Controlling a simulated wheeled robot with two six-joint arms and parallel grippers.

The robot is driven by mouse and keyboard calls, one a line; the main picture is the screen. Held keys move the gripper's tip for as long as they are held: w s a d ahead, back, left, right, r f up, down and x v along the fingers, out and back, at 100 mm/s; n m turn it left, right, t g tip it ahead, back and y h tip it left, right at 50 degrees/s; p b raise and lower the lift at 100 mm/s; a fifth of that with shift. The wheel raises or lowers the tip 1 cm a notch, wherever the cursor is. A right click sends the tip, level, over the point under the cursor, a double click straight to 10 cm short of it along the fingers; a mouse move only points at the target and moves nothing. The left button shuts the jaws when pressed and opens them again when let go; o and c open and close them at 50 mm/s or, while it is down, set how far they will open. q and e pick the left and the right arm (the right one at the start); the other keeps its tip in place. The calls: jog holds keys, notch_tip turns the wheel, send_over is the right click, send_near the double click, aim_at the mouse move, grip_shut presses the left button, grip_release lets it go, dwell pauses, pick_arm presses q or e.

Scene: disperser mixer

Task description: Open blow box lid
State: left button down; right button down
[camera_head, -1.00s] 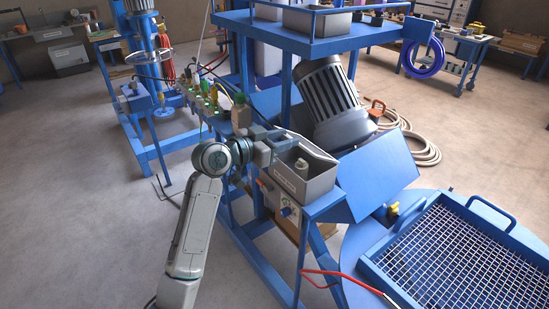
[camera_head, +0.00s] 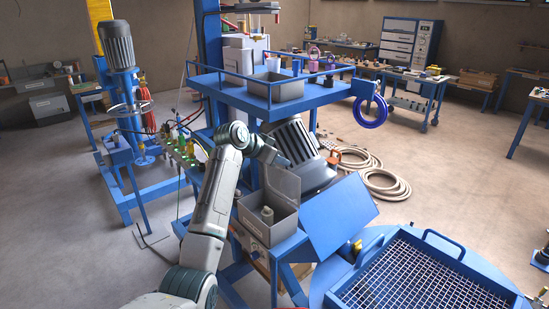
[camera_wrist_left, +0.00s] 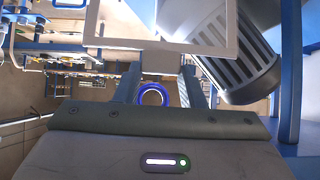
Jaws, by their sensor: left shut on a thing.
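The blow box (camera_head: 270,222) is a grey open-topped box on a blue stand in the head view, with a pale rounded part visible inside. Its grey lid (camera_head: 283,184) stands raised at the box's far side, and the box's inside is exposed. My left gripper (camera_head: 277,157) is at the lid's upper edge, shut on it; the arm hides part of the contact. In the left wrist view, my fingers (camera_wrist_left: 163,76) flank a grey tab (camera_wrist_left: 164,61) joined to a pale square frame, which seems to be the lid. My right gripper is not in view.
A ribbed motor (camera_head: 290,143) stands just behind the lid. A blue slanted panel (camera_head: 340,215) is right of the box. A railed blue shelf with a grey tray (camera_head: 276,88) is above. A valve panel (camera_head: 185,150) lies left of my arm.

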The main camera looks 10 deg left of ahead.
pick_arm(q)
jog(key=shift+w+d+r, duration=0.25)
jog(key=shift+w+r, duration=0.1)
jog(key=shift+r, duration=0.05)
jog(key=shift+w+d+p, duration=0.1)
jog(key=shift+w+p, duration=0.05)
jog(key=shift+p, duration=0.2)
jog(key=shift+w+d+f+g+y, duration=0.25)
jog(key=shift+g+y, duration=0.15)
jog(key=shift+g, duration=0.1)
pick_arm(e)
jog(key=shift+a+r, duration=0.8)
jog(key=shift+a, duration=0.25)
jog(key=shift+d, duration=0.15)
pick_arm(q)
jog(key=shift+a, duration=0.1)
jog(key=c, duration=0.9)
grip_release()
jog(key=shift+s, duration=0.1)
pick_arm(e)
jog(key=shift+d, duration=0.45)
